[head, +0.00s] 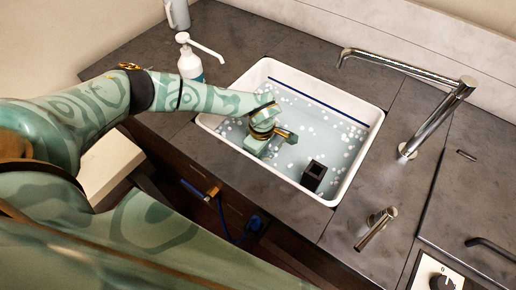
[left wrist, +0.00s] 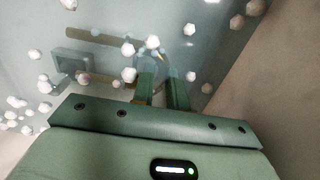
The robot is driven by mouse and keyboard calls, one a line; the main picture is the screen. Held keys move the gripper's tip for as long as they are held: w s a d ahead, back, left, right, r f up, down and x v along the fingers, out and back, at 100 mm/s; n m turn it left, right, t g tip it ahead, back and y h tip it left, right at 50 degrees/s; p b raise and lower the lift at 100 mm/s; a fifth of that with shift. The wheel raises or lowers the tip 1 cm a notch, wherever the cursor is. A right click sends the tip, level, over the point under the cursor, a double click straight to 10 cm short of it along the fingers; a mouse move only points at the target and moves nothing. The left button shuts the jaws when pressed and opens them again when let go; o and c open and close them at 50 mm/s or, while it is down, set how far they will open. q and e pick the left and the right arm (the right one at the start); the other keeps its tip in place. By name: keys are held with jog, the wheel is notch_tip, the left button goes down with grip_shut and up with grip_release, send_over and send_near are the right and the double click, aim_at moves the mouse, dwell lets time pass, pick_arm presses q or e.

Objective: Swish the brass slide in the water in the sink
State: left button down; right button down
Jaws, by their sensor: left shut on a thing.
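The white sink (head: 375,128) holds cloudy water with several white bubbles on it. My left gripper (head: 268,142) reaches down into the left part of the sink, and the hand and water hide its fingertips in the head view. In the left wrist view the fingers (left wrist: 165,82) are close together, shut on the brass slide (left wrist: 100,37). The slide's pale brass tubes run off to the left under the water, blurred by it. The hold itself is partly hidden. My right gripper is in neither view.
A dark square block (head: 313,175) stands in the sink near its front right corner; a grey squarish shape also shows in the wrist view (left wrist: 72,61). A chrome tap (head: 440,90) rises at right. A white pump bottle (head: 189,66) stands behind my left arm.

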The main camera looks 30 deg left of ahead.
pick_arm(q)
jog(key=shift+d, duration=0.55)
jog(key=shift+a, duration=0.15)
jog(key=shift+w+a, duration=0.15)
jog(key=shift+a, duration=1.25)
jog(key=shift+d, duration=0.1)
jog(key=shift+s+d+p, duration=0.2)
jog(key=shift+d+p, duration=0.1)
jog(key=shift+d, duration=1.15)
jog(key=shift+a, duration=0.15)
jog(key=shift+w+a, duration=0.2)
jog(key=shift+a, duration=1.2)
